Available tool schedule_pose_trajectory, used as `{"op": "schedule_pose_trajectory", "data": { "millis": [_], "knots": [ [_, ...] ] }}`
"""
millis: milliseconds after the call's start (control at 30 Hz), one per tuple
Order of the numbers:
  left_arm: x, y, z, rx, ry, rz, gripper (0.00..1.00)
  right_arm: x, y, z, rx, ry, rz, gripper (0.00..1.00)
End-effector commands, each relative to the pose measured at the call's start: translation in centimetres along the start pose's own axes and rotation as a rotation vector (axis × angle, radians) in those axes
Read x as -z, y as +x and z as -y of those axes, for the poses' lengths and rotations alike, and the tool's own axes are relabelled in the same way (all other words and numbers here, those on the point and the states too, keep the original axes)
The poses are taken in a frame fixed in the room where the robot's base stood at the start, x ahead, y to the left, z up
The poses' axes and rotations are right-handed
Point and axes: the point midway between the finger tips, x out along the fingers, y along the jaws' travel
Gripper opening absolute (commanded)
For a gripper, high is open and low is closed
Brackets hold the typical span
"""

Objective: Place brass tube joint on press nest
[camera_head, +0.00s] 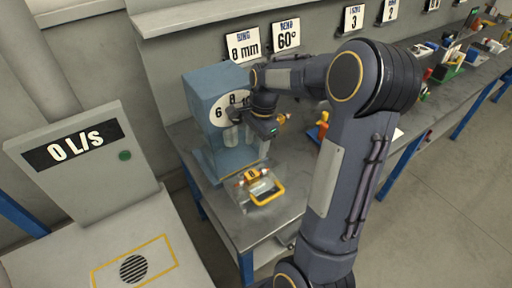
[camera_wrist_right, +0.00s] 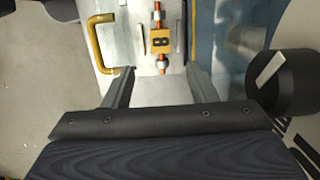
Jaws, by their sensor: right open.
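The blue press (camera_head: 214,82) stands at the near left end of the bench, with a dial marked 6, 8 and 10. In front of it is the press nest, a pale plate (camera_wrist_right: 176,88). On it lies a yellow, brass-coloured block marked 8 (camera_head: 252,176) with orange-red rings and metal tube ends. It looks like the tube joint, and it also shows in the right wrist view (camera_wrist_right: 161,41). My right gripper (camera_head: 266,132) is open and empty above the nest, near the press front. Its fingers (camera_wrist_right: 161,84) are apart and clear of the block. My left gripper is out of view.
A yellow handle (camera_head: 267,193) sits at the nest's front edge. A brass-coloured piece (camera_head: 282,118) shows just beyond my right gripper. Several tools and bins (camera_head: 447,68) crowd the bench farther right. A grey panel reading 0 L/s (camera_head: 76,148) stands left.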

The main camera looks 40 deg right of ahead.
Motion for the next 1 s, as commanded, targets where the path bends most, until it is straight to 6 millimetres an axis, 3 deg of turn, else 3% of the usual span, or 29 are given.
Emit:
{"op": "schedule_pose_trajectory", "data": {
  "millis": [167, 267, 400, 633, 800, 1000],
  "knots": [
    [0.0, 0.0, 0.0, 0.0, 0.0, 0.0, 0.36, -1.9, -2.2, -1.7, 0.057, -0.143, 0.021, 0.52],
    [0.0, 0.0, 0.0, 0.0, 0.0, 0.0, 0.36, -4.7, -4.3, -4.7, 0.142, -0.369, 0.038, 0.52],
    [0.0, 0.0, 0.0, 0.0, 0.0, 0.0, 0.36, -9.0, -6.1, -10.1, 0.287, -0.766, 0.025, 0.52],
    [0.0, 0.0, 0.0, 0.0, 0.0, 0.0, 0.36, -13.7, -5.3, -17.4, 0.476, -1.302, -0.084, 0.52],
    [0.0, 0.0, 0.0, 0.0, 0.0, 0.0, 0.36, -15.1, -4.2, -19.7, 0.535, -1.493, -0.149, 0.52],
    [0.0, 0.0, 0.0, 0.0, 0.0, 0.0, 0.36, -15.3, -3.9, -20.1, 0.544, -1.532, -0.162, 0.52]
  ]
}}
